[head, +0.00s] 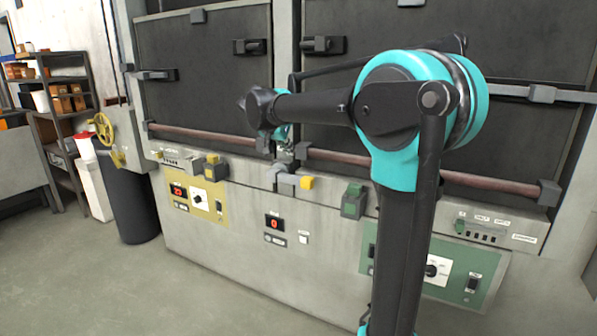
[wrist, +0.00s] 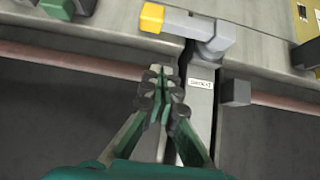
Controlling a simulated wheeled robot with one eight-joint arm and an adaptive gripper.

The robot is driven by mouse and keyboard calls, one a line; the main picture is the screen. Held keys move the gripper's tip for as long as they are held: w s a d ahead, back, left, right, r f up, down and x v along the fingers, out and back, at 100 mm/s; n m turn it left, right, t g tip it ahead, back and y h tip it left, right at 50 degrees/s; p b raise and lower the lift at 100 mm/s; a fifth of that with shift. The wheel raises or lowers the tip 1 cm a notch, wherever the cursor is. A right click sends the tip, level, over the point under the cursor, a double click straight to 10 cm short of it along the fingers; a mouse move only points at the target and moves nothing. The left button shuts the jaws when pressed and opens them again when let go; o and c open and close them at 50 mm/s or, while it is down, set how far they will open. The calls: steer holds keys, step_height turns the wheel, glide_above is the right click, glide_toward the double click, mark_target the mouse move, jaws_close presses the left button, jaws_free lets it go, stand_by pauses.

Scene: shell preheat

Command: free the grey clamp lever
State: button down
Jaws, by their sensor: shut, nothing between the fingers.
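The grey clamp lever (head: 285,181) sits at the bottom of the post between the two dark doors. In the wrist view the grey lever (wrist: 208,32) is a short bar with a rounded bend, and a yellow block (wrist: 152,17) is at its left end. The yellow block (head: 307,183) is right of the lever in the head view. My gripper (wrist: 160,78) is shut and empty, its fingertips apart from the lever in the picture. In the head view my gripper (head: 283,138) is small and partly hidden by my wrist.
Reddish door rails (head: 205,138) run on both sides of the post. A label (wrist: 202,82) and a grey block (wrist: 235,92) are near the lever. Open floor lies in front.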

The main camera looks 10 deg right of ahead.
glide_above(290, 179)
steer(key=s+d, duration=0.3)
step_height(290, 179, down, 10)
steer(key=shift+w+f, duration=0.15)
steer(key=shift+f, duration=0.45)
steer(key=shift+w+f, duration=0.1)
